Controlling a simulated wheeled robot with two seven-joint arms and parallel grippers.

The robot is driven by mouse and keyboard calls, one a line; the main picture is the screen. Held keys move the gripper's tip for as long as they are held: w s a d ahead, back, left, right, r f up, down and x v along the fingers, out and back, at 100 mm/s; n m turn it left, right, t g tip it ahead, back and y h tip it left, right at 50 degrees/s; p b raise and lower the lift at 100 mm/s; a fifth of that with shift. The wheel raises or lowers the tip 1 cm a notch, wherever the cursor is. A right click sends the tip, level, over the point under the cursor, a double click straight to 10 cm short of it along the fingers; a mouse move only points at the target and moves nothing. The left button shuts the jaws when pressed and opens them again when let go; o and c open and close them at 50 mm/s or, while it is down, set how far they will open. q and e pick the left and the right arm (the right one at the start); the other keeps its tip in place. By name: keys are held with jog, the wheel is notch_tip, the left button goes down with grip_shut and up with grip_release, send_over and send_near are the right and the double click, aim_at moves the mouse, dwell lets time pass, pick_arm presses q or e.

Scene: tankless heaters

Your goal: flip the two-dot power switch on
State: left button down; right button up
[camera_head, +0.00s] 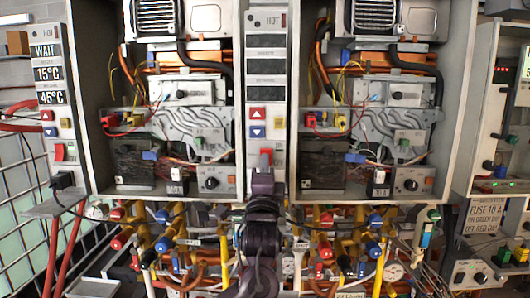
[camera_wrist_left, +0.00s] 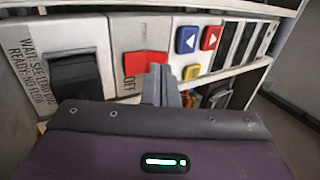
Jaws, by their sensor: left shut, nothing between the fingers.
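A red power switch (camera_head: 266,152) sits low on the middle control panel. In the left wrist view this red rocker (camera_wrist_left: 143,63) shows with the word OFF beside it. I cannot make out dots on it. My left gripper (camera_head: 264,168) is shut and empty, right in front of the panel. In the left wrist view its fingertips (camera_wrist_left: 160,76) overlap the edge of the rocker; I cannot tell whether they touch it. Another red switch (camera_head: 59,152) is on the left panel. My right gripper is not in view.
Red (camera_head: 257,113) and blue (camera_head: 257,132) buttons sit above the switch. A black socket (camera_wrist_left: 82,78) is beside it. Open heater cabinets (camera_head: 172,175) flank the panel. Pipes and coloured valves (camera_head: 165,243) crowd the space below.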

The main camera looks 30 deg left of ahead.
pick_arm(q)
jog(key=shift+w+a+r, duration=0.25)
jog(key=shift+w+r, duration=0.15)
jog(key=shift+w+p, duration=0.1)
jog(key=shift+p, duration=0.25)
jog(key=shift+w+a+r+g+h+p, duration=0.15)
jog(key=shift+r+g+h+p, duration=0.25)
jog(key=shift+p, duration=0.6)
jog(key=shift+f, duration=0.2)
